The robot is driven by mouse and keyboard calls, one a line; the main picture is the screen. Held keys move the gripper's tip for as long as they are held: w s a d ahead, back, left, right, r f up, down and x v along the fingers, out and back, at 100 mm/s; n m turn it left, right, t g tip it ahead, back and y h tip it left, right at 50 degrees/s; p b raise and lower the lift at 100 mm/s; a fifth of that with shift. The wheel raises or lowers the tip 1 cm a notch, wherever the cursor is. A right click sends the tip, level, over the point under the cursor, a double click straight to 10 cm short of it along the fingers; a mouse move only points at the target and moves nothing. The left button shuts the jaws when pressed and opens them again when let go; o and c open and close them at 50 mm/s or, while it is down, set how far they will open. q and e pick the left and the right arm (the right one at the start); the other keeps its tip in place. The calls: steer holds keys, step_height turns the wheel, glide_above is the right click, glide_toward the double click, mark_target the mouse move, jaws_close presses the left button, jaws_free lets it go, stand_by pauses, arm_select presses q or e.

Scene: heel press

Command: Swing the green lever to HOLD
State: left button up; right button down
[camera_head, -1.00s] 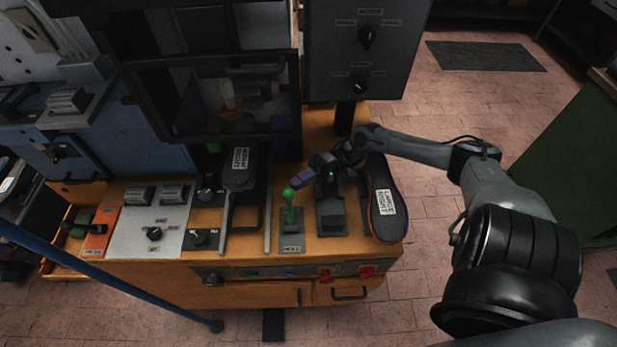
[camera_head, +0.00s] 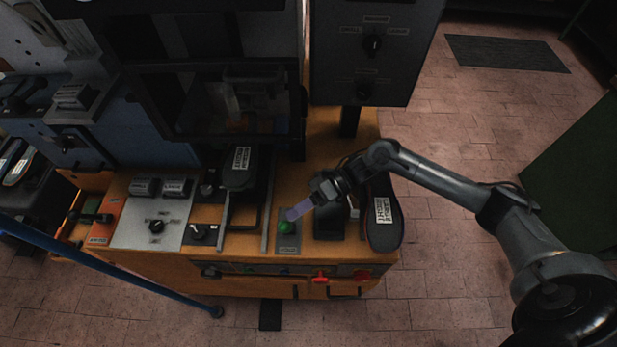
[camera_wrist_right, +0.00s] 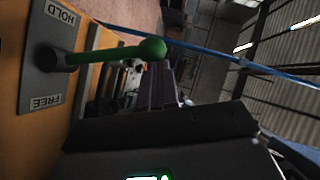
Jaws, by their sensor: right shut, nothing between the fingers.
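The green lever (camera_head: 286,228) is mounted on a small grey plate (camera_head: 287,247) at the front of the orange bench. In the right wrist view the lever (camera_wrist_right: 105,54) stands out from its plate (camera_wrist_right: 33,65), between the HOLD label above and the FREE label below, with its round knob at the outer end. My right gripper (camera_head: 297,210) is shut and empty, its purple fingers just behind the knob. In the wrist view the fingers (camera_wrist_right: 156,86) are on the FREE side of the knob, very close; contact is unclear. My left gripper is out of view.
A dark block (camera_head: 330,222) stands beside the plate. A panel with black knobs (camera_head: 375,55) rises behind. A blue rod (camera_head: 130,275) crosses the front left.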

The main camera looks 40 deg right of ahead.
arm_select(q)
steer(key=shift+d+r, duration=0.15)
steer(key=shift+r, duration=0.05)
arm_select(e)
steer(key=shift+s+a, duration=0.1)
steer(key=shift+s, duration=0.05)
steer(key=shift+s+f, duration=0.1)
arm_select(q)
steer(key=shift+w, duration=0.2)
arm_select(e)
steer(key=w+d+r, duration=0.1)
steer(key=d+r, duration=0.3)
steer(key=d, duration=0.8)
steer(key=shift+d+r, duration=0.25)
steer(key=shift+r, duration=0.15)
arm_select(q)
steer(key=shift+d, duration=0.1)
arm_select(e)
steer(key=shift+r, duration=0.1)
